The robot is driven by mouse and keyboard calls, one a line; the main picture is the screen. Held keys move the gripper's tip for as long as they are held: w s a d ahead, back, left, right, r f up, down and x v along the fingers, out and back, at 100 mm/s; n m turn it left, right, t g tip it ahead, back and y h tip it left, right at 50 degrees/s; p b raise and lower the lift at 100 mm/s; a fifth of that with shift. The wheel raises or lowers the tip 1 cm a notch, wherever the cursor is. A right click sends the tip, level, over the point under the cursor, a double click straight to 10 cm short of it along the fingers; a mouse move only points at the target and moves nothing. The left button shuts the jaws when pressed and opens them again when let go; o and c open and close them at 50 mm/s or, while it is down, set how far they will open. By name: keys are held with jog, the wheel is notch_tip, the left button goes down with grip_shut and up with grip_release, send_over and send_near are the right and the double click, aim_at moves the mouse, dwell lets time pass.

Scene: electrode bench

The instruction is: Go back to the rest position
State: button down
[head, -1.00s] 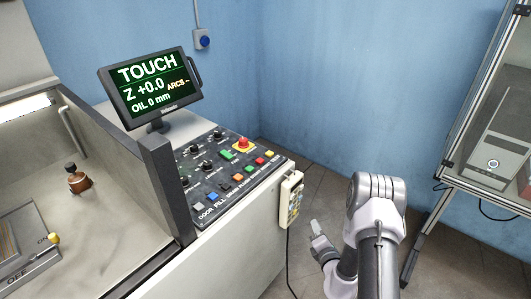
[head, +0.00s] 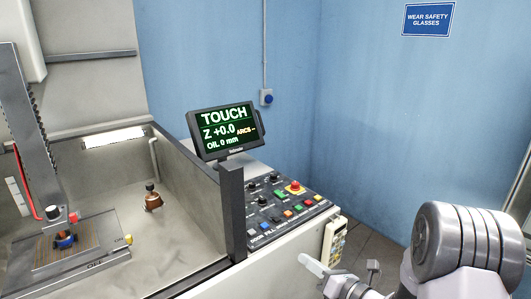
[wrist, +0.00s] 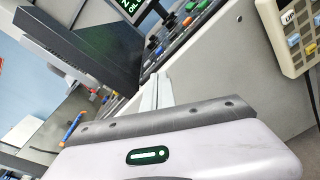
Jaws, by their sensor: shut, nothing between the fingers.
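My gripper (head: 312,264) shows at the lower right of the head view, in front of the machine's side panel. Its pale fingers are together with nothing between them. In the wrist view my gripper (wrist: 158,92) points toward the control panel (wrist: 185,42), apart from it. In the head view the control panel (head: 280,212) with its coloured buttons lies above and left of the gripper. The handheld pendant (head: 333,240) hangs on the panel's right side, just beyond the gripper; it also shows at the upper right of the wrist view (wrist: 290,30).
The monitor (head: 226,130) reads TOUCH, Z +0.0, OIL 0 mm. The open tank (head: 195,245) at left holds a copper-coloured electrode (head: 153,200) and a clamped fixture (head: 65,240). A glass-sided cabinet (head: 522,200) stands at the right edge. Floor is free between machine and cabinet.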

jog(key=s+a+r+n+g+y, duration=0.1)
jog(key=s+a+r+n+g, duration=0.45)
jog(key=s+n, duration=0.4)
jog(key=s+a+r+n+g, duration=0.55)
jog(key=s+a+n, duration=0.2)
jog(key=s, duration=0.25)
jog(key=s+d+r+n+t+h, duration=0.2)
jog(key=s+d+n+t+h, duration=0.1)
jog(key=s+d+n+h, duration=0.6)
jog(key=s+d+n, duration=0.2)
jog(key=n, duration=0.2)
jog(key=shift+s+d+r+n+t, duration=0.2)
jog(key=shift+s+r+n+t, duration=0.1)
jog(key=shift+n, duration=0.1)
